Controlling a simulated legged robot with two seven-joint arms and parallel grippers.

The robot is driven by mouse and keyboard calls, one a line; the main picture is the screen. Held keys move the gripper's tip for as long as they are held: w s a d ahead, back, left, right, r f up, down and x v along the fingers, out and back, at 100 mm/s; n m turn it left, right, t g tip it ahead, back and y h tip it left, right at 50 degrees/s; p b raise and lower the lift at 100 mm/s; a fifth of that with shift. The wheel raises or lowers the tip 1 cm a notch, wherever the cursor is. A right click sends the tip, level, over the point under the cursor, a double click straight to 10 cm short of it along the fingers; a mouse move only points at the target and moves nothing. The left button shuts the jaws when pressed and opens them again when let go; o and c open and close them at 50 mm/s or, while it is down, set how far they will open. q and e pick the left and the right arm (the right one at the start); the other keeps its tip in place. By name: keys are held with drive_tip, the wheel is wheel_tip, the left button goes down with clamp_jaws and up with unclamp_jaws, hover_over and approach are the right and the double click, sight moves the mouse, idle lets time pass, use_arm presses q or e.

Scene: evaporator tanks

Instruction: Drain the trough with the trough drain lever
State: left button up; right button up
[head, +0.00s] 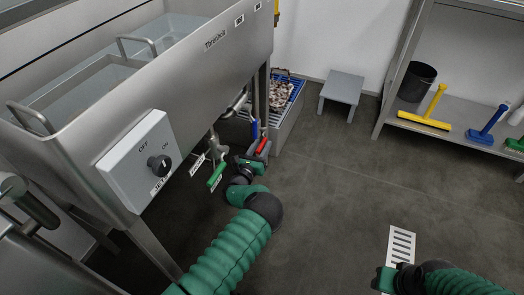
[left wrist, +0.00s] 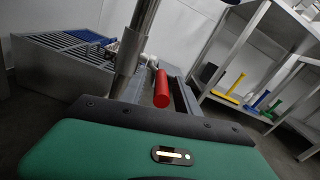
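The steel trough (head: 190,75) fills the upper left of the head view. Under it are pipes with a green-handled lever (head: 216,175), a red-handled lever (head: 263,145) and a blue handle (head: 254,130). Small labels hang there, too small to read, so I cannot tell which lever is the trough drain lever. My left gripper (head: 256,158) is at the red lever. In the left wrist view the red handle (left wrist: 162,88) stands between my open fingers, with a gap on the right; contact is unclear. My right gripper (head: 386,280) is low at the right, its fingers not clear.
A control box (head: 140,160) with a black knob is on the trough's front. A floor grate (head: 400,245) lies near my right arm. A grey stool (head: 342,88) and a shelf (head: 450,125) with brushes and a black bucket (head: 417,80) stand behind. The middle floor is clear.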

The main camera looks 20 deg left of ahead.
use_arm(q)
drive_tip(key=shift+w, duration=0.3)
drive_tip(key=shift+c, duration=0.5)
clamp_jaws()
idle(0.7)
